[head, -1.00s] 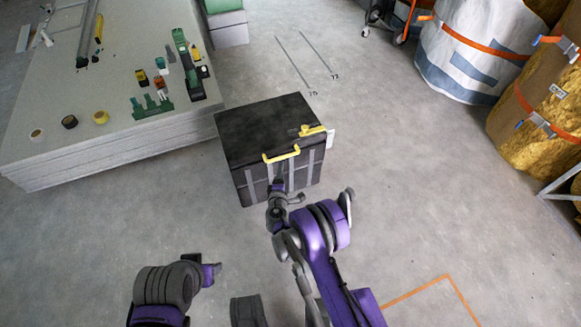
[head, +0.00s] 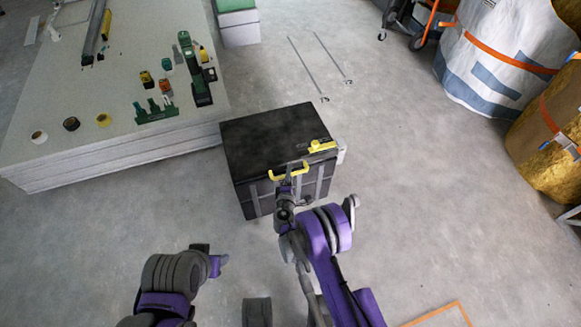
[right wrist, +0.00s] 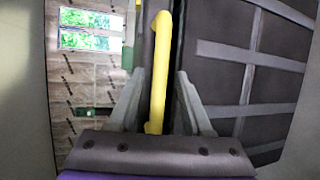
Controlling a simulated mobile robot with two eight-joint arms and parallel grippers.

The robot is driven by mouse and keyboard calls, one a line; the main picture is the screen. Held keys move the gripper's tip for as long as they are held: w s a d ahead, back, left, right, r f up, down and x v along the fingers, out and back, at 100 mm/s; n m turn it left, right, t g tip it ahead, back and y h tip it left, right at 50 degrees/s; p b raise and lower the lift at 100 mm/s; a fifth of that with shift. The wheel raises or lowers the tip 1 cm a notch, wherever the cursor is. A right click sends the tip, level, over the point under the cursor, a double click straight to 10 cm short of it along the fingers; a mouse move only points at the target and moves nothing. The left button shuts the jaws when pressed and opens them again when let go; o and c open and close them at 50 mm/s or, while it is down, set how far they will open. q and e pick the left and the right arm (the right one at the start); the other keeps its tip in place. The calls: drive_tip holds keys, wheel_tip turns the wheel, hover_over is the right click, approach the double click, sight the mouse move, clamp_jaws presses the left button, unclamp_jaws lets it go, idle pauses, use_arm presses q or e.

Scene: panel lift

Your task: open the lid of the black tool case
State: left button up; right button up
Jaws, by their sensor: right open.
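The black tool case (head: 262,140) stands on the floor with its lid down. A yellow handle (head: 290,171) sits at the front edge of its lid, and a yellow piece (head: 322,146) lies on the lid near its right edge. My right gripper (head: 286,188) is at the front of the case, just below the handle. In the right wrist view, the handle (right wrist: 160,65) runs between the two spread fingers of this gripper (right wrist: 160,100), and they are not closed on it. My left arm is low at the left; its gripper does not show clearly.
A stack of pale panels (head: 60,95) stands left of the case, with tools and tape rolls on top. A green and white box (head: 238,25) is behind. A white bag (head: 490,55) and a yellow bale (head: 545,125) stand at the right. Floor right of the case is clear.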

drive_tip(key=shift+s+r, duration=0.1)
drive_tip(key=shift+c, duration=0.2)
clamp_jaws()
idle(1.2)
